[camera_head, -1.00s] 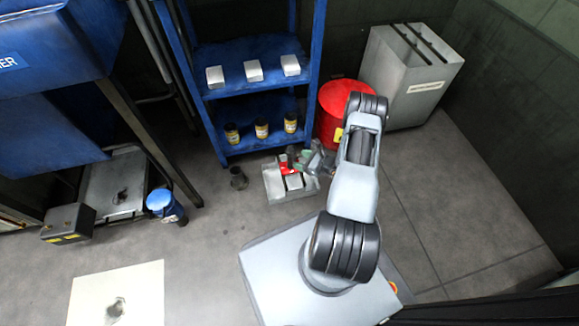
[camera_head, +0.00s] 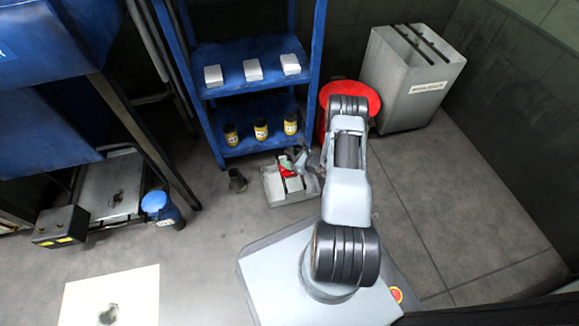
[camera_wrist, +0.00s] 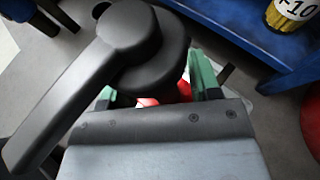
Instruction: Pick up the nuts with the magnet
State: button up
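My gripper (camera_wrist: 155,90) shows in the wrist view as two green fingers set well apart. A red thing (camera_wrist: 184,82) shows between and beyond them, partly hidden by a dark rounded part of my arm. In the head view a red object (camera_head: 286,172), possibly the magnet, lies in a grey tray (camera_head: 272,188) on the floor. My gripper (camera_head: 300,158) is at the tray, close to the red object; contact cannot be told. No nuts can be made out clearly. A dark patch (camera_head: 108,314) lies on a pale sheet (camera_head: 80,300), too unclear to name.
A blue shelf (camera_head: 235,78) behind the tray holds white blocks and yellow-labelled jars. A red bin (camera_head: 364,92) and grey cabinet (camera_head: 410,78) stand right of it. A dark cup (camera_head: 237,180) stands left of the tray. The floor at right is clear.

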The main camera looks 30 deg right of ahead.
grip_shut()
dwell(0.3)
jog(key=shift+r, duration=0.1)
